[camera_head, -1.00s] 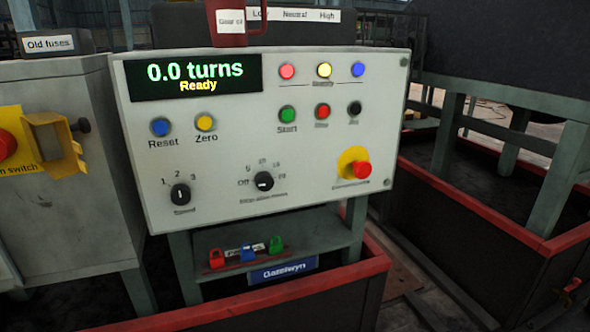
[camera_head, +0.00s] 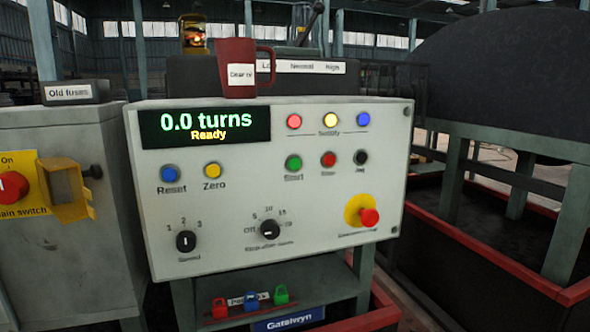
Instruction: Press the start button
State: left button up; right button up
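The green start button (camera_head: 293,163) sits on the pale control panel (camera_head: 240,220), left of a red button (camera_head: 328,159) and a black button labelled Jog (camera_head: 361,157). The panel's display (camera_head: 205,127) reads "0.0 turns" and "Ready". Neither of my grippers shows in the head view, so nothing of mine is seen touching the panel.
A red emergency-stop knob (camera_head: 369,217) sticks out at the panel's lower right. A dark red mug (camera_head: 236,68) stands on top behind the panel. A grey cabinet (camera_head: 60,240) with a red main switch (camera_head: 12,187) stands at left. Space before the panel looks clear.

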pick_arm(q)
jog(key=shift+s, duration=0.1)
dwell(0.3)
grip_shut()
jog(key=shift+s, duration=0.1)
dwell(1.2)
